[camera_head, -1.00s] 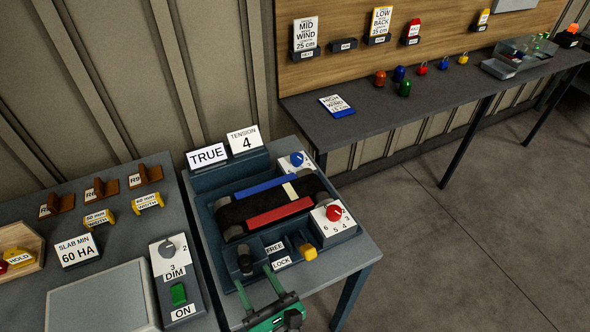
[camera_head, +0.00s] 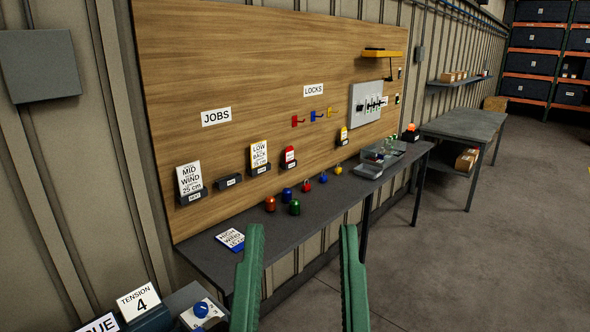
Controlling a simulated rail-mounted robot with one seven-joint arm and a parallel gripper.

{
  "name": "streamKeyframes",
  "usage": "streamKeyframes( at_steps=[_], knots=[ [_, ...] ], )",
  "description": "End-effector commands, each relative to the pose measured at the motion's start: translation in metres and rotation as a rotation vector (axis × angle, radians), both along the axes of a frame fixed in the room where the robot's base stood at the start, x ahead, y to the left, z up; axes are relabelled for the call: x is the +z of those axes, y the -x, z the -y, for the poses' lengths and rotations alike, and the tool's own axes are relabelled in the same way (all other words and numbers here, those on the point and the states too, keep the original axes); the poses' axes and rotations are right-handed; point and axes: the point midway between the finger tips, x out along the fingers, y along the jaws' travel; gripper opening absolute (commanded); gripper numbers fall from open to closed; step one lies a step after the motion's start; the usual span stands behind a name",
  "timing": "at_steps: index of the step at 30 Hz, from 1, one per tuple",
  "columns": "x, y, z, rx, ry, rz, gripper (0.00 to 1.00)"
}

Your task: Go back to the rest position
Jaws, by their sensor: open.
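My gripper (camera_head: 302,275) shows at the bottom middle of the head view as two green fingers pointing up, spread wide apart. Nothing is between them but a view of the bench edge and floor. The fingers appear in front of the dark bench (camera_head: 330,205) along the wall; whether they touch anything cannot be told, but none is seen. The belt press is mostly out of view; its tension sign reading 4 (camera_head: 139,303) and a blue knob (camera_head: 201,309) show at the bottom left.
A wooden board (camera_head: 240,80) with card holders and lock hooks stands behind. A grey table (camera_head: 465,126) stands further right. The floor (camera_head: 480,250) at right is clear.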

Motion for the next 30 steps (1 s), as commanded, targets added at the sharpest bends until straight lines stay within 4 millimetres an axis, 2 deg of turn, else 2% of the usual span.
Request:
streamKeyframes(
  at_steps=[1,2,8,15,18,22,30],
  knots=[
    [0.025,0.007,-0.006,0.070,-0.040,-0.007,0.48],
    [0.041,0.005,-0.005,0.061,-0.037,-0.011,0.48],
    [0.115,0.003,-0.006,0.059,-0.036,-0.014,0.48],
    [0.227,0.002,-0.006,0.065,-0.039,-0.017,0.48],
    [0.258,0.002,-0.007,0.066,-0.041,-0.018,0.48],
    [0.277,0.002,-0.007,0.068,-0.042,-0.019,0.48],
    [0.275,0.002,-0.007,0.068,-0.042,-0.019,0.48]
  ],
)
